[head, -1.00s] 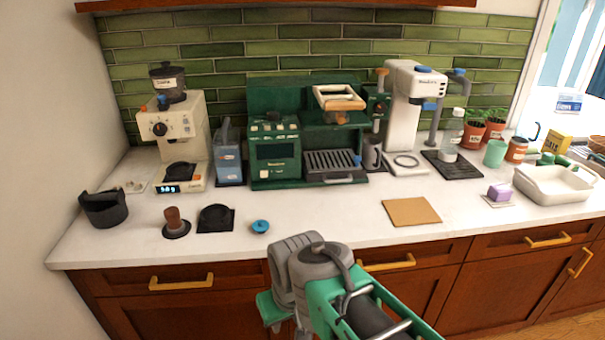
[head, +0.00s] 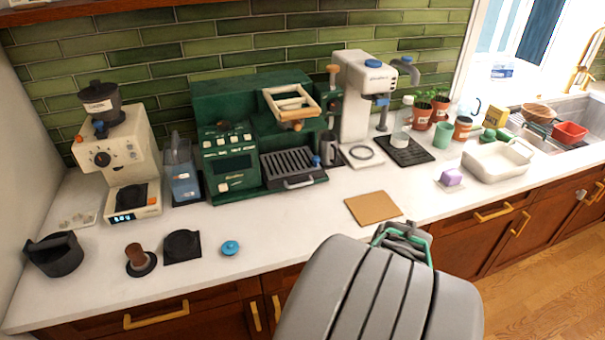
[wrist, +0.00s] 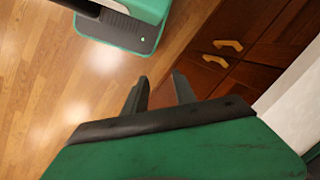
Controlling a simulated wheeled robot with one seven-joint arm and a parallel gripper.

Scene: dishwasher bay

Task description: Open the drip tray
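The drip tray (head: 294,167) is the dark slotted tray at the front foot of the green espresso machine (head: 228,160), with a grey handle (head: 300,183) on its front. It appears pushed in under the machine. My gripper (wrist: 160,88) shows in the wrist view with its two dark fingers apart and nothing between them. It points down over the wooden floor beside the cabinet fronts, away from the tray. In the head view my grey arm fills the lower middle, and I cannot make out the fingers there. The tray is not in the wrist view.
Free white counter lies in front of the machine. A brown board (head: 373,208) lies front right, and a blue round piece (head: 230,248) front left. A grinder (head: 122,155) and blue container (head: 181,170) stand left; a white machine (head: 362,95) stands right.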

